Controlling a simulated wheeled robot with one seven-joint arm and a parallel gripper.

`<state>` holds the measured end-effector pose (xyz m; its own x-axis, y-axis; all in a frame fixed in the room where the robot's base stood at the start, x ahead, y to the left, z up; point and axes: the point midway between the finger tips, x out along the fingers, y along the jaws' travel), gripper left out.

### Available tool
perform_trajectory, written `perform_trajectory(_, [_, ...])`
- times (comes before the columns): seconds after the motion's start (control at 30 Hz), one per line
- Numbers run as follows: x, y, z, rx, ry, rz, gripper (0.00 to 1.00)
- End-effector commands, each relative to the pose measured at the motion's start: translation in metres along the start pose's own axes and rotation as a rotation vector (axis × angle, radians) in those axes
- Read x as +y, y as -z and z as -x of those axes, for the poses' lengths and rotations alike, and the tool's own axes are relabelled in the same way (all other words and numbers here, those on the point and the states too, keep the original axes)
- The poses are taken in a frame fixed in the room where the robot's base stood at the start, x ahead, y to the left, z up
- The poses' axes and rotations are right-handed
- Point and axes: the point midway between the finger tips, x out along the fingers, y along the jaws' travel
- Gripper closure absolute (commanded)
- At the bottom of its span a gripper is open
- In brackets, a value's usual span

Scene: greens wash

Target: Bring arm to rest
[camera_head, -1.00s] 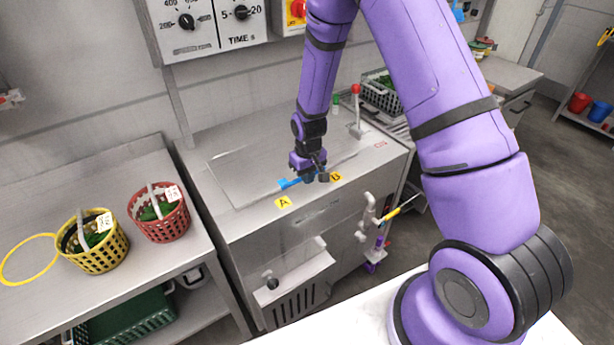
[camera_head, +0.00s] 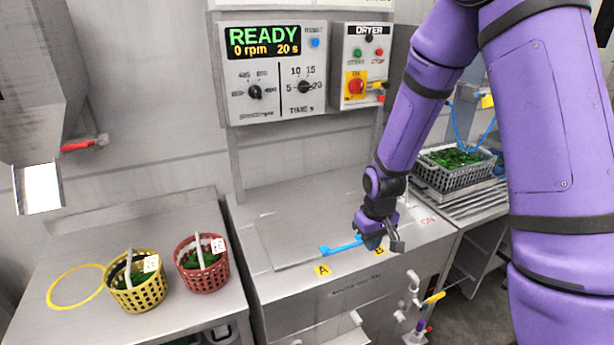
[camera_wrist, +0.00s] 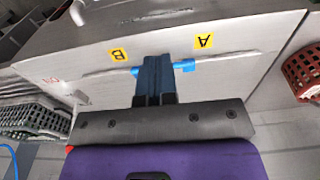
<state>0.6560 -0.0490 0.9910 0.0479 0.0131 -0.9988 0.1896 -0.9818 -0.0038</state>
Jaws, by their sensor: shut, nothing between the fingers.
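My purple arm reaches down over the steel dryer cabinet (camera_head: 290,222) in the head view. My gripper (camera_head: 374,242) is low over the lid, near the yellow A label (camera_head: 322,270) and B label. In the wrist view my gripper (camera_wrist: 154,66) has its fingers together with nothing held between them. A blue handle (camera_head: 340,248) lies at the lid's front, just beside and partly behind the fingers; it also shows in the wrist view (camera_wrist: 186,66). I cannot tell whether the fingers touch it.
A yellow basket (camera_head: 138,294) and a red basket (camera_head: 203,277) with greens stand on the left counter beside a yellow ring (camera_head: 62,301). A grey crate of greens (camera_head: 452,172) stands at the right. The panel (camera_head: 272,72) reads READY, 0 rpm, 20 s.

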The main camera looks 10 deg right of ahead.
Motion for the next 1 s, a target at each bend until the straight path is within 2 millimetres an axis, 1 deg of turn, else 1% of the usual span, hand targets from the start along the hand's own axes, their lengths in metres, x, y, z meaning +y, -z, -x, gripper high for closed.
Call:
perform_trajectory(0.07, [0.0,0.001,0.006,0.007,-0.002,-0.002,1.0])
perform_trajectory(0.17, [0.001,0.001,0.024,0.024,-0.006,-0.008,1.0])
perform_trajectory(0.27, [0.002,-0.002,0.053,0.051,-0.012,-0.019,1.0])
perform_trajectory(0.4, [0.002,-0.01,0.1,0.092,-0.021,-0.037,1.0])
perform_trajectory(0.47, [0.002,-0.015,0.119,0.109,-0.024,-0.045,1.0])
perform_trajectory(0.5, [0.002,-0.019,0.131,0.121,-0.027,-0.05,1.0])
perform_trajectory(0.7, [0.0,-0.044,0.189,0.179,-0.036,-0.078,1.0])
perform_trajectory(0.87, [-0.003,-0.07,0.23,0.226,-0.042,-0.1,1.0])
perform_trajectory(1.0, [-0.007,-0.097,0.261,0.266,-0.046,-0.119,1.0])
